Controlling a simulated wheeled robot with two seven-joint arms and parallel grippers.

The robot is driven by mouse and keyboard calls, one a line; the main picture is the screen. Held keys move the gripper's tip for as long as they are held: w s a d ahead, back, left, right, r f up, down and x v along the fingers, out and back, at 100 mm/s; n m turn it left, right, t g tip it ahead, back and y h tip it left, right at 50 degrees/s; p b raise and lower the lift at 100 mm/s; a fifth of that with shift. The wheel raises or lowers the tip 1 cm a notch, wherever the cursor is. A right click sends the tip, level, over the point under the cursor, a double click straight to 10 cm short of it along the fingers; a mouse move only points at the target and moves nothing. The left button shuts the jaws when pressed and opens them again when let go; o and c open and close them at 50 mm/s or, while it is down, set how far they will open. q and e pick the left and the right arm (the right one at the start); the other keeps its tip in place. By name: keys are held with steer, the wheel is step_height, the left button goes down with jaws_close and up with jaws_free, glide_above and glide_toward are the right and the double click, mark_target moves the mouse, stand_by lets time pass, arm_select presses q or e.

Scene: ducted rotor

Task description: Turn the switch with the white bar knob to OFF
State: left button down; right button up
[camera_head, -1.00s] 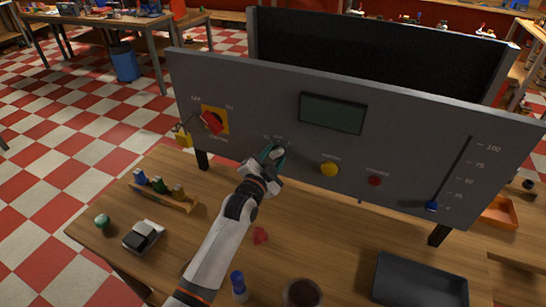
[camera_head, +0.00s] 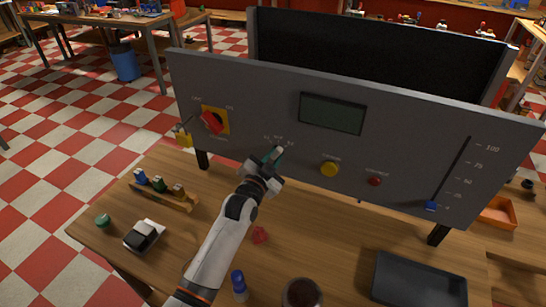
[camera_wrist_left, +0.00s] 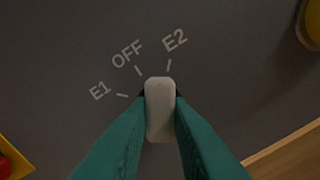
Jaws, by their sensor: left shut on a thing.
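The white bar knob (camera_wrist_left: 160,110) stands on the grey panel (camera_head: 250,105), between the teal fingers of my left gripper (camera_wrist_left: 160,98). The fingers are shut on its two sides. In the wrist view its upper end points between the OFF mark (camera_wrist_left: 137,70) and the E2 mark (camera_wrist_left: 169,65), closer to E2. The E1 mark (camera_wrist_left: 122,95) is further left. In the head view my left gripper (camera_head: 273,156) reaches the panel's lower middle and mostly hides the knob. My right gripper is not in view.
A red rotary switch (camera_head: 211,122) on a yellow plate is left of the knob. A yellow button (camera_head: 330,169), a red button (camera_head: 375,181) and a blue slider (camera_head: 431,206) are to the right. A black tray (camera_head: 420,282) and small items lie on the wooden table.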

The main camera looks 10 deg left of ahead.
arm_select(q)
steer(key=n, duration=0.6)
steer(key=shift+p, duration=0.35)
steer(key=shift+n, duration=0.3)
steer(key=c, duration=1.3)
jaws_free()
steer(key=shift+s+f, duration=0.1)
steer(key=s, duration=0.4)
steer(key=s+a+b, duration=0.1)
steer(key=s, duration=0.2)
steer(key=s+a+b, duration=0.1)
steer(key=s, duration=0.3)
steer(key=shift+s+a, duration=0.1)
steer(key=shift+s, duration=0.2)
